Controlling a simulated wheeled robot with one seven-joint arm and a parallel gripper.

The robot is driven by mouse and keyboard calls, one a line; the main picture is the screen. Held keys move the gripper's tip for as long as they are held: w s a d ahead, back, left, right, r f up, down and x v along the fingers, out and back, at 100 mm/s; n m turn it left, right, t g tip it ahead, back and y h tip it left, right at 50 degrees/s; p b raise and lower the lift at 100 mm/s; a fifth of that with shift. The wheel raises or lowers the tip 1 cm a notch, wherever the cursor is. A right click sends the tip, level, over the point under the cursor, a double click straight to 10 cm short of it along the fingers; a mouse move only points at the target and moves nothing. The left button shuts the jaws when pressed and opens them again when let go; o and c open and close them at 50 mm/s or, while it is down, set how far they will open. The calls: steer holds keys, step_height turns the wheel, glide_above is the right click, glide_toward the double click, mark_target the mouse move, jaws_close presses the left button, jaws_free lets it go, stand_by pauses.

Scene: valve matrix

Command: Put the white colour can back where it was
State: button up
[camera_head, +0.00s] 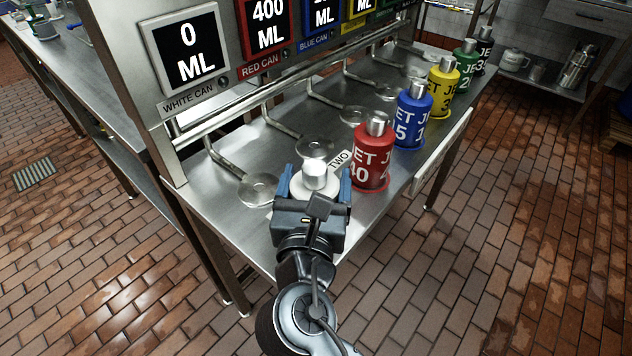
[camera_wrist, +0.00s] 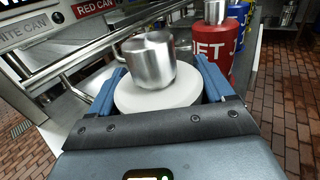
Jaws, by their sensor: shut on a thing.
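The white can (camera_head: 315,188) with a silver cap is between the blue fingers of my gripper (camera_head: 314,186), over the front left part of the steel table. My gripper is shut on it. In the wrist view the white can (camera_wrist: 160,95) shows its cap and white top between both fingers (camera_wrist: 160,88). Its lower body is hidden by my gripper, so I cannot tell whether it touches the table. The display above the WHITE CAN label (camera_head: 188,103) reads 0 ML. A round metal plate (camera_head: 259,190) on an arm below that label is empty.
A red can (camera_head: 372,155) stands close to the right of my gripper. Blue (camera_head: 413,115), yellow (camera_head: 443,85), green (camera_head: 466,65) and black (camera_head: 484,50) cans stand in a row beyond it. Several empty round plates lie along the display panel. The steel table (camera_head: 235,222) is bare at the front left.

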stand_by(0.3)
steer(key=o, duration=1.8)
steer(key=shift+c, duration=0.2)
steer(key=shift+r, duration=0.15)
steer(key=s, duration=1.2)
steer(key=shift+a, duration=0.4)
